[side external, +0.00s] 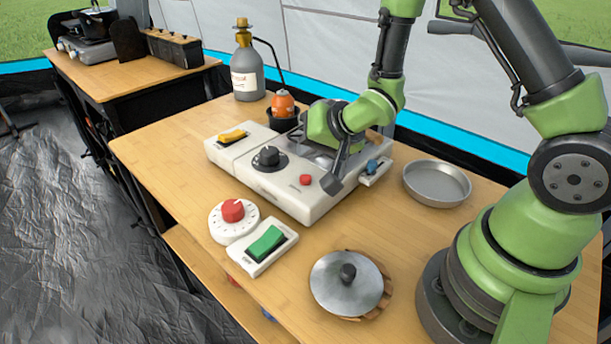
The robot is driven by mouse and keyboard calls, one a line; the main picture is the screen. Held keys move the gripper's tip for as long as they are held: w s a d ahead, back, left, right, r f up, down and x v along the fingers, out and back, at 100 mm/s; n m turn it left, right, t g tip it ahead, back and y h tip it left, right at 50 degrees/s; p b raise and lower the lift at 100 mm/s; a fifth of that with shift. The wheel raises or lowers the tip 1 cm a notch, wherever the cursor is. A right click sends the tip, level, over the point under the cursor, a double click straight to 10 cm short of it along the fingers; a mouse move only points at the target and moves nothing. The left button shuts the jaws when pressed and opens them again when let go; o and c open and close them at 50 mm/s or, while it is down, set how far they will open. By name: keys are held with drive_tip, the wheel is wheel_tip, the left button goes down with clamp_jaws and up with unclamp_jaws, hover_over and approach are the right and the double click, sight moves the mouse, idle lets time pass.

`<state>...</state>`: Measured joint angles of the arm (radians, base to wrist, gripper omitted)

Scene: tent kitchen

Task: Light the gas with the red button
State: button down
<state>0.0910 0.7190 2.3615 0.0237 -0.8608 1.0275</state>
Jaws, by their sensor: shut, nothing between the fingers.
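The red button (306,180) is a small round knob on the front face area of the white gas stove unit (285,200), right of its black knob (269,157). My gripper (331,184) is shut and empty, pointing down over the stove's front right part. Its fingertips are just right of the red button in the picture. I cannot tell whether they touch the stove. My green wrist hides part of the stove's top behind it.
A yellow rocker switch (232,136), a red dial (233,212), a green rocker switch (266,243) and a blue switch (373,167) surround the stove. A lidded pan (346,283) and empty metal dish (437,184) stand nearby. A grey gas bottle (247,72) stands behind.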

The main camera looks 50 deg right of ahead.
sight(308, 176)
drive_tip(key=shift+f, duration=1.3)
drive_tip(key=shift+f, duration=0.1)
idle(1.0)
drive_tip(key=shift+f, duration=0.3)
drive_tip(key=shift+f, duration=0.5)
idle(0.6)
idle(0.4)
drive_tip(key=shift+r, duration=0.95)
drive_tip(key=shift+r, duration=2.5)
